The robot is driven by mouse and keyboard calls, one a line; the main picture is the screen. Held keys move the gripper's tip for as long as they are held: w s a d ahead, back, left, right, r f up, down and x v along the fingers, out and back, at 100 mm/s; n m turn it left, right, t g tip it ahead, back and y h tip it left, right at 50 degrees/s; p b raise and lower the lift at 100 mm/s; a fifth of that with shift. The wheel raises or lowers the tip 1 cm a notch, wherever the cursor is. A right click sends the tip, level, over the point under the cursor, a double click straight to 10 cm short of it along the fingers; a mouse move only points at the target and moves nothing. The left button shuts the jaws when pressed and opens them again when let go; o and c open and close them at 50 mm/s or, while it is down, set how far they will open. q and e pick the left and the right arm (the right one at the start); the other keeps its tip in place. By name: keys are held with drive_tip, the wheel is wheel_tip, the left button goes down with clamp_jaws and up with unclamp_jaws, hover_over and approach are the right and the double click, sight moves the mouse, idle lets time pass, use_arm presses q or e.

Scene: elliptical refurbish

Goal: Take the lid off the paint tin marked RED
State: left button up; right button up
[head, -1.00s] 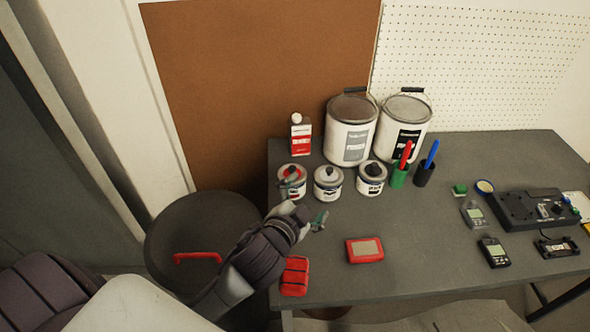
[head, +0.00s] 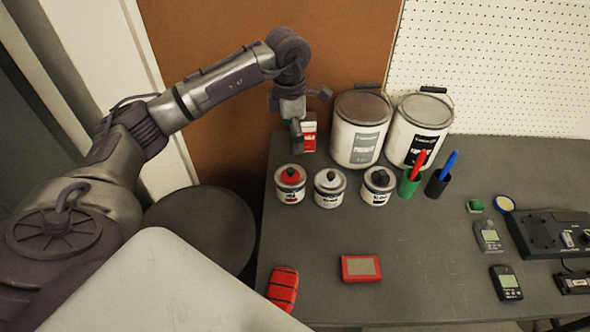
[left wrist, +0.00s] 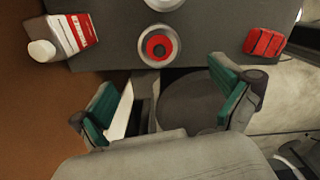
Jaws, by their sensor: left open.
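The paint tin with the red lid (head: 290,192) stands upright at the left end of a row of three small tins. Its red lid (head: 291,175) has a dark knob and is on the tin. In the left wrist view the red lid (left wrist: 158,45) shows from above, beyond the fingertips. My left gripper (head: 296,132) is raised behind the tin, in front of the red-and-white bottle. In the left wrist view my left gripper (left wrist: 163,90) is open, with green pads and nothing between them. The tin's label is too small to read. My right gripper is not in view.
A white-lidded tin (head: 329,188) and a dark-lidded tin (head: 377,186) stand to the right. Two large pails (head: 360,135) and a red-and-white bottle (head: 309,135) stand behind. Pen cups (head: 408,184) are farther right. The grey table's (head: 330,230) front middle is mostly clear.

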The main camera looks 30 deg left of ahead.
sight(290, 170)
use_arm(q)
drive_tip(key=f, duration=0.5)
drive_tip(key=a+f+p, duration=0.1)
drive_tip(key=f, duration=0.2)
drive_tip(key=shift+s, duration=0.15)
drive_tip(key=shift+d+f+p, duration=0.2)
drive_tip(key=shift+f+p, duration=0.65)
drive_tip(key=shift+f, duration=1.8)
drive_tip(key=c, duration=0.9)
drive_tip(key=shift+s+d+r, duration=0.1)
drive_tip(key=shift+s, duration=0.05)
drive_tip(key=c, duration=0.8)
drive_tip(key=shift+c, duration=0.9)
clamp_jaws()
